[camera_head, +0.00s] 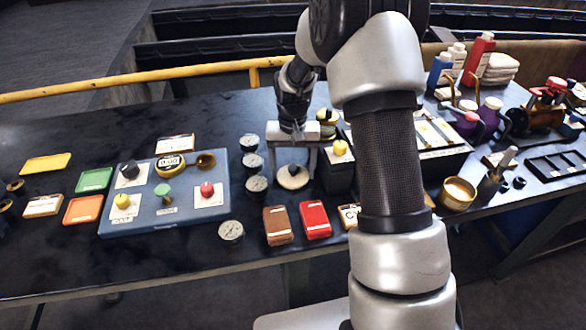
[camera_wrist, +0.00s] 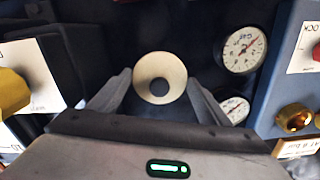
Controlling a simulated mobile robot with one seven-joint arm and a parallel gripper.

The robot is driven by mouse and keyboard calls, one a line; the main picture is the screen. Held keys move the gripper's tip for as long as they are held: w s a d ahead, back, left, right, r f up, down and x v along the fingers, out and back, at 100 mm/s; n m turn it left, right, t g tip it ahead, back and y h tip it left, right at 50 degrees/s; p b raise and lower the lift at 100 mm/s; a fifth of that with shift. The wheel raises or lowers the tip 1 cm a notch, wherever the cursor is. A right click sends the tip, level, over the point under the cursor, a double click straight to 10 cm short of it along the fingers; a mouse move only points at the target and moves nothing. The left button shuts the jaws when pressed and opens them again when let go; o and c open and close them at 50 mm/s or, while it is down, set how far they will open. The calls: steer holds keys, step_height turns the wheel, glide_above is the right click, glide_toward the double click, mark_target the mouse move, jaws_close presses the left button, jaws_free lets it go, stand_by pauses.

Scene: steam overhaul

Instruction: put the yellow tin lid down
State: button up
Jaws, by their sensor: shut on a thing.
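My gripper (camera_head: 293,172) points down over the middle of the dark bench. It is shut on a round, cream-coloured piece with a dark round centre, which I take for the tin lid (camera_head: 291,179); it looks pale rather than plainly yellow. In the wrist view the lid (camera_wrist: 160,70) sits between the two fingertips (camera_wrist: 158,90). I cannot tell whether it touches the bench. An open yellow tin (camera_head: 459,191) with pale contents stands to the right, beyond my arm.
Several round gauges (camera_head: 257,184) lie just left of my gripper, beside a blue panel (camera_head: 140,222) with knobs. A brown block (camera_head: 278,225) and a red block (camera_head: 315,220) lie in front. A dark box with a yellow knob (camera_head: 340,148) stands close right. Bare bench shows at far left.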

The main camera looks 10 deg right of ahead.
steer(key=shift+f, duration=0.2)
steer(key=o, duration=0.8)
steer(key=shift+c, duration=0.2)
steer(key=shift+r, duration=0.1)
